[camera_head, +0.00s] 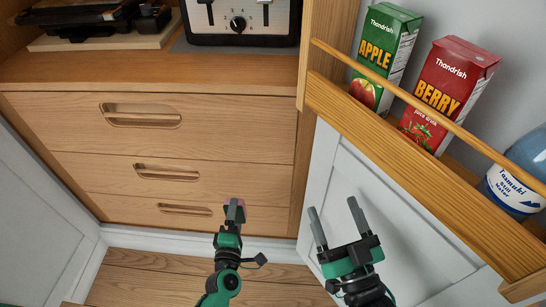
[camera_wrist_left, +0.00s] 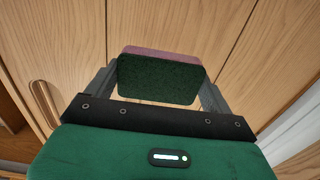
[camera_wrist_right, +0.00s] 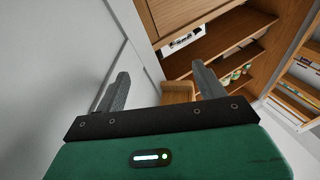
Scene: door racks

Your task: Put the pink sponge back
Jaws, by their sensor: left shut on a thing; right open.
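The pink sponge (camera_wrist_left: 160,53) is between the fingers of my left gripper (camera_wrist_left: 160,82), which is shut on it. In the left wrist view it has a dark green face (camera_wrist_left: 158,80) toward the camera and a pink edge beyond. In the head view only a bit of pink (camera_head: 238,202) shows at the tip of my left gripper (camera_head: 234,212), in front of the lower drawers. My right gripper (camera_head: 336,220) is open and empty, below the door rack, in front of the white door panel. It also shows open in the right wrist view (camera_wrist_right: 160,90).
The door rack (camera_head: 420,165) holds a green apple carton (camera_head: 384,50), a red berry carton (camera_head: 446,90) and a water bottle (camera_head: 518,185) behind a wooden rail. Wooden drawers (camera_head: 160,135) stand at the left. A toaster (camera_head: 240,22) sits above them. The floor (camera_head: 150,275) looks clear.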

